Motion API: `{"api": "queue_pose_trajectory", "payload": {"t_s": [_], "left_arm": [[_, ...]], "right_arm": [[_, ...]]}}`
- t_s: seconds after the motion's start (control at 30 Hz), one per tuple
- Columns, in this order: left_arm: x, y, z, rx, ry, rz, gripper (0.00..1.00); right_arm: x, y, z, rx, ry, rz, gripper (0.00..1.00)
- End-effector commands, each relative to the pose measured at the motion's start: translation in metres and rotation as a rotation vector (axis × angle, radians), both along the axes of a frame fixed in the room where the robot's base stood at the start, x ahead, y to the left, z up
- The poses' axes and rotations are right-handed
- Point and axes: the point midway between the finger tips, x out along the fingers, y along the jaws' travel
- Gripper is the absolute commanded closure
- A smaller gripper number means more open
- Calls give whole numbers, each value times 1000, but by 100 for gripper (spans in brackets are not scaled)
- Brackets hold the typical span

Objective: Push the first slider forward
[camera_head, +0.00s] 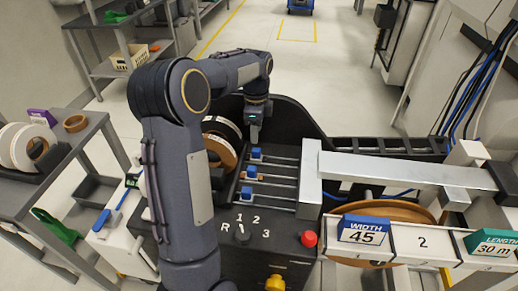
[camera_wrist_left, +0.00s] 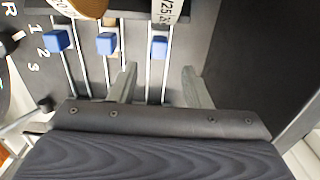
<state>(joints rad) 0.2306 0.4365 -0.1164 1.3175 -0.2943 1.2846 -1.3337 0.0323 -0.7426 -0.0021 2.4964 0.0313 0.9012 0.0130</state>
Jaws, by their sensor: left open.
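Three blue sliders sit on parallel metal rails on the black machine panel. In the head view they are the far slider (camera_head: 256,153), the middle slider (camera_head: 251,172) and the near slider (camera_head: 246,193). My left gripper (camera_head: 254,132) points down just beyond the far slider. In the left wrist view, my open left gripper (camera_wrist_left: 159,76) has its fingers on either side of the far slider's rail. The far slider (camera_wrist_left: 159,46) lies ahead of the gap between the fingertips. The middle slider (camera_wrist_left: 107,43) and near slider (camera_wrist_left: 60,40) are left of the fingers. My right gripper is not visible.
A dial knob (camera_head: 242,233), a red button (camera_head: 308,239) and a yellow knob (camera_head: 275,283) are on the panel near the sliders. Edge-band rolls (camera_head: 219,150) stand left of the rails. A metal bar (camera_head: 405,172) runs to the right.

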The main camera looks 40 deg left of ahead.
Motion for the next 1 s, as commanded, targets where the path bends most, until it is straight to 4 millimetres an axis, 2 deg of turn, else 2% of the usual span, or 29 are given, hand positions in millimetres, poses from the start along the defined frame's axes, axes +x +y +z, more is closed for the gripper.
{"api": "queue_pose_trajectory", "payload": {"t_s": [0.4,0.57,0.8,0.83,1.0], "left_arm": [[-1,0,-62,-1,3,2,56],[-1,0,-71,-1,0,2,56],[-1,0,-72,-1,0,2,56],[-1,0,-72,-1,0,2,58],[-1,-1,-72,-1,0,2,80]], "right_arm": [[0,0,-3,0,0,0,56],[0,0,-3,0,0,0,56],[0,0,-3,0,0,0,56],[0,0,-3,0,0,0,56],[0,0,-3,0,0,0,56]]}}
